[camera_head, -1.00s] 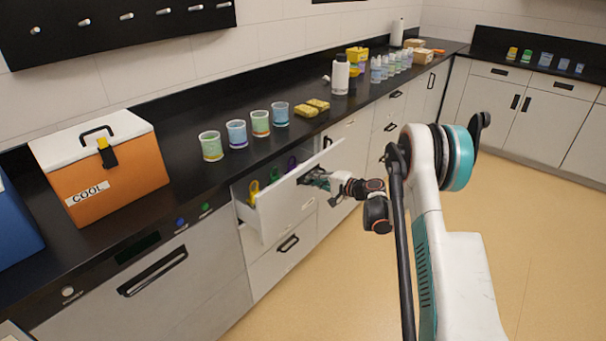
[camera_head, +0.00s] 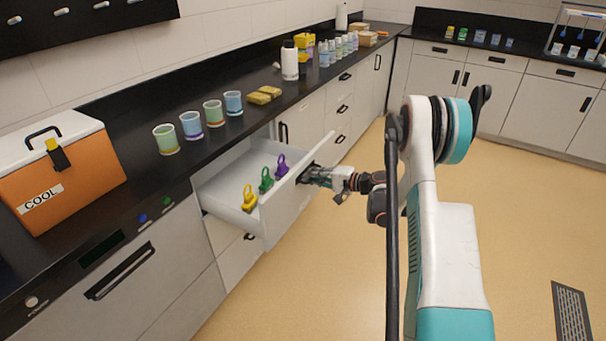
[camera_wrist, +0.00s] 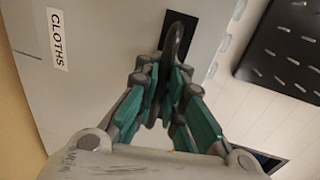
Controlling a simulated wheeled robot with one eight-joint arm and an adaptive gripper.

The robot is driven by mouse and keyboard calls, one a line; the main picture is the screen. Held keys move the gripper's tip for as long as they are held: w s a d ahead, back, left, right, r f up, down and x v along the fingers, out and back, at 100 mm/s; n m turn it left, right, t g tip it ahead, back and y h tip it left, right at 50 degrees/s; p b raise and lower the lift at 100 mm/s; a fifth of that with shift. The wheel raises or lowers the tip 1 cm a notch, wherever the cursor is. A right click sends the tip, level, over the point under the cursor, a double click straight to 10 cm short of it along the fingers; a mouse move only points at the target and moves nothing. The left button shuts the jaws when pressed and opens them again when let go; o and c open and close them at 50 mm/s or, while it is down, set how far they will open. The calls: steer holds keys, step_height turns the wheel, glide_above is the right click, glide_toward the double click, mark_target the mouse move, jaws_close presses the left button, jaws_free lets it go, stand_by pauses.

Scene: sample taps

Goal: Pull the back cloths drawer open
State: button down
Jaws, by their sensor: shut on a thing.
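The cloths drawer (camera_head: 285,213) stands well open under the black counter in the head view. Inside it, a yellow (camera_head: 249,198), a green (camera_head: 266,180) and a purple item (camera_head: 282,166) stand in a row behind its front. My gripper (camera_head: 308,175) is at the outside of the drawer front, shut on its dark handle. In the wrist view the fingers (camera_wrist: 172,85) close around the dark handle (camera_wrist: 178,42), beside a label reading CLOTHS (camera_wrist: 58,40) on the grey front.
An orange cooler (camera_head: 65,180), several cups (camera_head: 191,125) and yellow sponges (camera_head: 265,95) stand on the counter (camera_head: 130,150). A white bottle (camera_head: 290,62) stands farther back. The floor to the right is clear, with a dark grate (camera_head: 572,315).

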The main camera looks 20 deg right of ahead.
steer(key=shift+s+d, duration=0.4)
steer(key=shift+s, duration=0.1)
steer(key=c, duration=2)
jaws_free()
steer(key=shift+s+d, duration=0.1)
steer(key=v, duration=1.1)
steer(key=shift+s+d, duration=0.2)
steer(key=shift+s, duration=0.15)
steer(key=shift+r, duration=0.1)
